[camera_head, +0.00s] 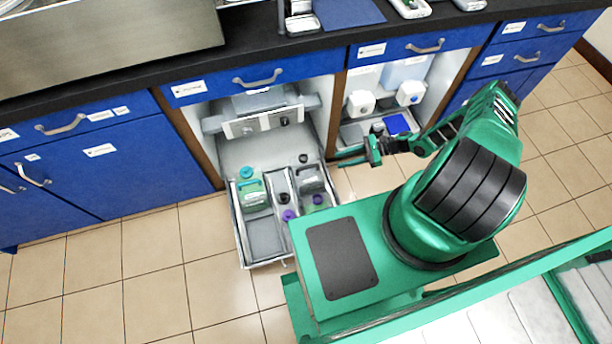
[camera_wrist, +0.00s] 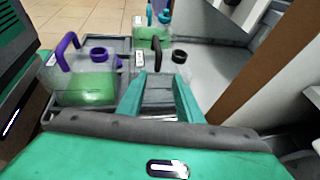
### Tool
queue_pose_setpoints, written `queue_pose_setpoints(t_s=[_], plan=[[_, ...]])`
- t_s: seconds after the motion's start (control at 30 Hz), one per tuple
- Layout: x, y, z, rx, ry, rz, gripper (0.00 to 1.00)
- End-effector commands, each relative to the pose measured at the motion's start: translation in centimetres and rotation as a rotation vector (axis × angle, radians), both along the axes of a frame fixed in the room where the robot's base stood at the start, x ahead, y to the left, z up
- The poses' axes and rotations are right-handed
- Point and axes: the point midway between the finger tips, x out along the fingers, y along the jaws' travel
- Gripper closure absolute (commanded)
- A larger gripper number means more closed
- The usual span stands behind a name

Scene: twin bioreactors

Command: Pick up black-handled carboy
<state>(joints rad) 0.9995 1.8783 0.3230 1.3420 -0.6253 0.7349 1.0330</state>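The black-handled carboy (camera_head: 313,180) is a clear container with a black cap, standing at the back right of the pulled-out drawer (camera_head: 240,232). In the wrist view its body (camera_wrist: 160,92) shows ahead, partly hidden by my fingers, with the black cap up to the right. My gripper (camera_head: 352,159) is to the right of the drawer and points left toward it. In the wrist view my gripper (camera_wrist: 160,95) is open, with a clear gap between its fingers and nothing held. The fingers look apart from the carboy, though the exact gap is hard to tell.
A purple-handled carboy (camera_wrist: 88,88) with green liquid stands close on the left in the wrist view. A teal-handled carboy (camera_head: 252,195) stands at the drawer's left. A brown cabinet panel (camera_wrist: 250,75) rises at right in the wrist view. The tiled floor (camera_head: 140,270) left of the drawer is clear.

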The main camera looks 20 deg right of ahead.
Motion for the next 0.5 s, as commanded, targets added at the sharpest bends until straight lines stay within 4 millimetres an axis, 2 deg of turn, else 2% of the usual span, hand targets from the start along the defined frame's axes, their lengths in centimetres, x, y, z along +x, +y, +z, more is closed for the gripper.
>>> queue_pose_setpoints(t_s=[0.2,0.5], plan=[[0.5,2.8,-1.2,0.0,0.001,0.0,0.67],[0.7,4.8,-2.1,-0.001,0.001,0.0,0.67]])
